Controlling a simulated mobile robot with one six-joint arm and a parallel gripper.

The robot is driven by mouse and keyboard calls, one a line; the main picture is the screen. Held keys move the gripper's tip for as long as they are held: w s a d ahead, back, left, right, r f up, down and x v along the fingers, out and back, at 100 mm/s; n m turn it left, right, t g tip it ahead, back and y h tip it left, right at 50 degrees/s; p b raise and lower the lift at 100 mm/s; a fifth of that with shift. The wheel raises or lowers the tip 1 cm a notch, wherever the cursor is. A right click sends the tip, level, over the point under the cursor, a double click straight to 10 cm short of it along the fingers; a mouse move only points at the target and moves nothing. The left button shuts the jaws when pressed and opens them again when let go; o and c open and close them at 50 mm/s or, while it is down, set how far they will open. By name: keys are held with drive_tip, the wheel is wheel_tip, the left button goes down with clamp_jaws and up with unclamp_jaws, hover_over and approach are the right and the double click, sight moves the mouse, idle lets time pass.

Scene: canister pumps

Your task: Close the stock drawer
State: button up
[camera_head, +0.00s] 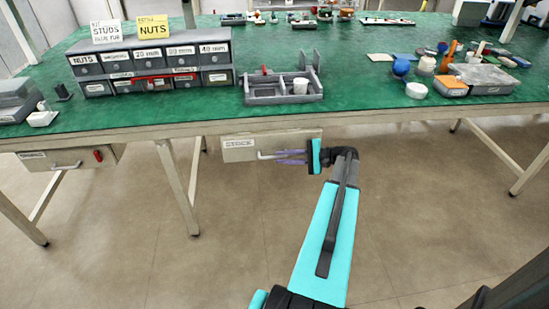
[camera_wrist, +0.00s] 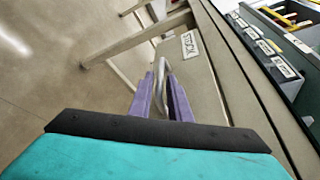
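The stock drawer (camera_head: 238,151) hangs under the front edge of the green-topped bench, with a pale front and a "STOCK" label. Its front also shows in the wrist view (camera_wrist: 204,82); its inside is not visible, and I cannot tell how far it stands out. A metal bar handle (camera_wrist: 161,73) is on its front. My gripper (camera_head: 281,157) reaches the handle from the right. Its two purple fingers (camera_wrist: 160,84) lie on either side of the bar, apart, with gaps showing. Whether either finger touches the bar is unclear.
Another drawer (camera_head: 66,159) with a red tag hangs at the left. On the bench (camera_head: 205,120) stand a grey parts cabinet (camera_head: 150,62), a grey divided tray (camera_head: 283,90) and loose parts at the right. A bench leg (camera_head: 178,185) stands left of the stock drawer. The floor in front is clear.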

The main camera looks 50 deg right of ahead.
sight(277, 157)
drive_tip(key=shift+x, duration=2)
clamp_jaws()
